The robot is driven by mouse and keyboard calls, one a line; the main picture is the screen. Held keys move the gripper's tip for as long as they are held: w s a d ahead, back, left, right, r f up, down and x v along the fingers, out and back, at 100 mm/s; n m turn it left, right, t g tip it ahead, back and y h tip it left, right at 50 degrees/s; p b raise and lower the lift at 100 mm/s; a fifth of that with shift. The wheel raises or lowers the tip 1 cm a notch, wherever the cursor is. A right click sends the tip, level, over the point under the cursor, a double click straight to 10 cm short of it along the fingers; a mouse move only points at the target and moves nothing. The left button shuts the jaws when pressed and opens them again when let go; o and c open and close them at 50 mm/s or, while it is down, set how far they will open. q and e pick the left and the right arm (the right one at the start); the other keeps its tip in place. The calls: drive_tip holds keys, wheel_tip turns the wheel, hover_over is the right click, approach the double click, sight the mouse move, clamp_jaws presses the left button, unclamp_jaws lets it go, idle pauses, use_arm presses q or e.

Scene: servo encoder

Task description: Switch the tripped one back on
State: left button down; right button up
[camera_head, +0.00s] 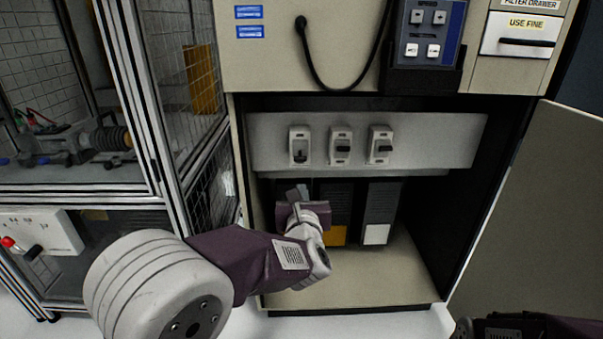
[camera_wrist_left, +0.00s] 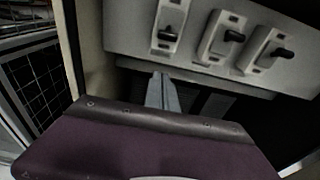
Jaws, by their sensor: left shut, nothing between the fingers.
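Three white switches sit in a row on a grey panel (camera_head: 265,140) inside the open cabinet. The left switch (camera_head: 299,146) has its dark lever low in its slot. The middle switch (camera_head: 341,146) and right switch (camera_head: 380,145) have black levers that stick out nearer mid-height. In the left wrist view the left switch (camera_wrist_left: 167,27) again looks different from the other two. My left gripper (camera_head: 297,193) is shut and empty, below the left switch and apart from it. Its fingertips (camera_wrist_left: 163,90) point up toward that switch in the wrist view. My right gripper's fingers do not show.
Dark units with an orange label (camera_head: 335,236) and a white label (camera_head: 377,234) stand below the panel. A black cable (camera_head: 335,88) loops above the opening beside a keypad (camera_head: 426,35). A mesh-walled cage (camera_head: 205,130) stands left; an open door (camera_head: 530,220) is at right.

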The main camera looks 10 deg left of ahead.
sight(300, 156)
use_arm(q)
drive_tip(key=w+a+r+b, duration=0.1)
drive_tip(key=w+r, duration=0.2)
drive_tip(key=w, duration=0.2)
drive_tip(key=shift+w+a, duration=0.35)
